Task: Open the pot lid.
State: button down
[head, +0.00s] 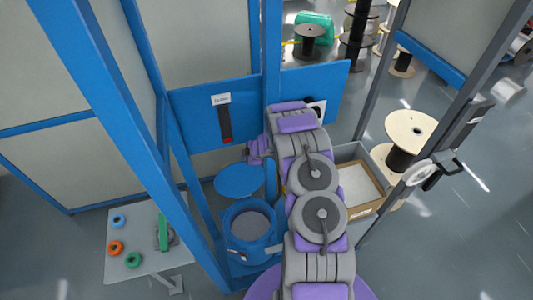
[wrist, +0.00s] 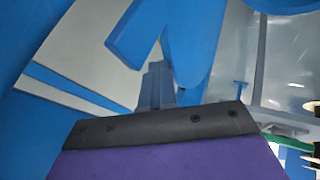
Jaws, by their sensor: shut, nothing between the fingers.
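The blue pot (head: 235,240) stands left of my arm in the head view, its round mouth uncovered and a grey inside showing. The blue round lid (head: 239,181) stands swung up behind the mouth, clear of the opening. My gripper (wrist: 158,72) is shut and empty in the wrist view, with large blue parts just beyond its fingertips. I cannot tell which blue part is the lid there. In the head view my gripper (head: 258,150) is beyond the lid, partly hidden by my arm.
A blue panel (head: 190,105) with a dark red-tipped handle stands behind the pot, between blue frame posts. An open box (head: 360,180) is right of my arm, with a cable spool (head: 410,130) beyond. A small table (head: 150,265) with coloured rings is at the left.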

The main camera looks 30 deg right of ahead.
jog(key=s+d+r+m+h+b, duration=0.1)
jog(key=s+d+r+m+h, duration=0.15)
jog(key=s+r, duration=0.55)
jog(key=s+d+r+m+h+b, duration=0.1)
jog(key=s+d+r+h, duration=0.2)
jog(key=r, duration=0.8)
jog(key=s+a+r+m+g+h+b, duration=0.2)
jog(key=s+a+r+m, duration=0.15)
jog(key=s+r, duration=0.4)
jog(key=s+a+r+m+g+y+b, duration=0.1)
jog(key=s+a+r+m+g+y, duration=0.1)
jog(key=s+a, duration=0.9)
jog(key=s+a+r+m+g+y+b, duration=0.1)
jog(key=s+a+m+g, duration=0.3)
jog(key=s+a, duration=0.6)
jog(key=s+r+y, duration=0.1)
jog(key=s, duration=0.7)
jog(key=shift+a+g+y+b, duration=0.35)
jog(key=shift+g+b, duration=0.05)
jog(key=shift+d, duration=0.1)
